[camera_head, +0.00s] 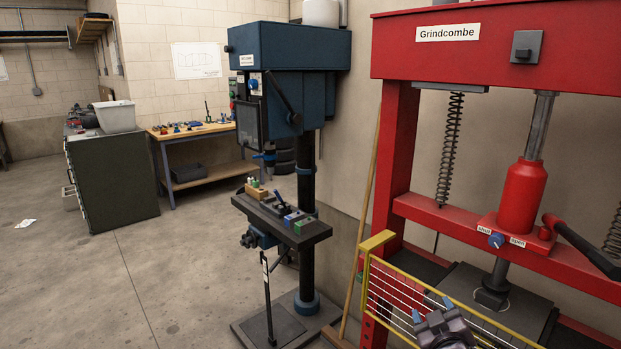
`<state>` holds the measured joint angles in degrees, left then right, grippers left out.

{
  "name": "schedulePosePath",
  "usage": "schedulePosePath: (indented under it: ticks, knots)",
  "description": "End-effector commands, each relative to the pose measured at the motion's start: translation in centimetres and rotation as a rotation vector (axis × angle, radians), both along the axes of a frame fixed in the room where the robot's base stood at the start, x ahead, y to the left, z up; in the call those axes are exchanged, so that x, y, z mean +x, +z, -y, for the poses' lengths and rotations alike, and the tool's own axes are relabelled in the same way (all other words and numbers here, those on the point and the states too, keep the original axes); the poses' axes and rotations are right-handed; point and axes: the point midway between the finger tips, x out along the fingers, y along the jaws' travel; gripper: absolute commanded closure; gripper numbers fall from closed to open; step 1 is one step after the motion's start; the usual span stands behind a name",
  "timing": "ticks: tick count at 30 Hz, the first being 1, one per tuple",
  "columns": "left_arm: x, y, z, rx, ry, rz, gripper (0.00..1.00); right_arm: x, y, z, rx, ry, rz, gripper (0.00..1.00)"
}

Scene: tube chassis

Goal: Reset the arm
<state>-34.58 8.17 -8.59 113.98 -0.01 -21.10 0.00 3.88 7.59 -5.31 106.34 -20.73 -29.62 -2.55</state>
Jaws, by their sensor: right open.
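My right gripper (433,312) shows at the bottom edge, right of centre, in the head view. Its two blue-grey fingertips stand apart and nothing is seen between them. It is in front of the yellow guard (376,242) of the red press (500,52), and I cannot tell if it touches the guard. Most of my right arm is out of the frame. My left gripper is not in view.
A blue drill press (290,48) stands left of the red press, with small blocks on its table (318,233). A broom-like stick (371,190) leans between them. A dark cabinet (112,180) and a workbench (172,137) stand behind. The concrete floor at left is mostly clear.

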Motion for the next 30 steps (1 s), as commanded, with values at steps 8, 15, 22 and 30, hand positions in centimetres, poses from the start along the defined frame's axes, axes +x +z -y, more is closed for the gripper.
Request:
schedulePosePath:
  ticks: [8,15,22,30]
  knots:
    - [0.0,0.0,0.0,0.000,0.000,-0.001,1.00,-10.5,-8.4,-0.3,0.317,0.059,-0.101,0.39]
    - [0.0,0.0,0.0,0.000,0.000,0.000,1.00,-20.1,-14.9,0.6,0.425,0.003,-0.259,0.39]
    - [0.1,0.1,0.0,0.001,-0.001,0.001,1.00,-26.3,-18.7,1.6,0.428,-0.056,-0.372,0.39]
    - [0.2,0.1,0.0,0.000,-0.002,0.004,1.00,-27.4,-19.4,1.8,0.427,-0.067,-0.392,0.39]
